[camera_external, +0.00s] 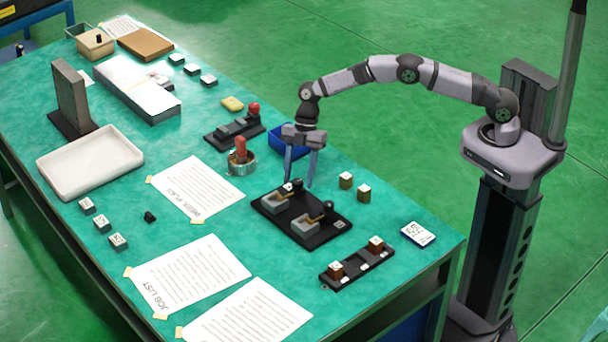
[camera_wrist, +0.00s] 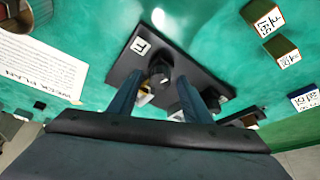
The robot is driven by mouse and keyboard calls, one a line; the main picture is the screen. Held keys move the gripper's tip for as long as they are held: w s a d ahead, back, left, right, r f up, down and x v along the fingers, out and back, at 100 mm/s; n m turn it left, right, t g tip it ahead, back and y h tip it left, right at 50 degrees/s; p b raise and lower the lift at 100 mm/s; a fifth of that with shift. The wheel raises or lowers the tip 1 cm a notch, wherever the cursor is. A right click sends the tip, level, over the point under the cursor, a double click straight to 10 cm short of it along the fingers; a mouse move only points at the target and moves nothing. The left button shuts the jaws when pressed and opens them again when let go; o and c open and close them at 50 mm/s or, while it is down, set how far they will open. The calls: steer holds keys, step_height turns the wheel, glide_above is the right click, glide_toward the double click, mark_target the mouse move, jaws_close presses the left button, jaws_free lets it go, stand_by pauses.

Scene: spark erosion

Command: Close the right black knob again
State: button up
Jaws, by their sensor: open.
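A black plate (camera_external: 298,237) carries two grey clamp blocks with brass-coloured bars and black knobs. The right black knob (camera_external: 327,207) stands at the near right end in the external view. It seems to show as a dark shape (camera_wrist: 211,98) partly behind a finger in the wrist view. The left black knob (camera_wrist: 158,70) shows in the wrist view ahead of and between the fingers; it is largely hidden in the external view. My gripper (camera_external: 300,182) is open and empty, pointing down above the far left part of the plate. I cannot tell whether the fingers touch anything.
Two brass blocks (camera_external: 355,187) stand right of the plate. A black holder (camera_external: 358,264) with reddish-brown blocks lies in front. A blue-edged card (camera_external: 418,234) is at the right. A blue bin (camera_external: 288,142) stands behind my gripper. A paper sheet (camera_external: 196,189) lies left.

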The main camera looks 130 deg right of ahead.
steer(key=c, duration=1.1)
steer(key=shift+o, duration=0.2)
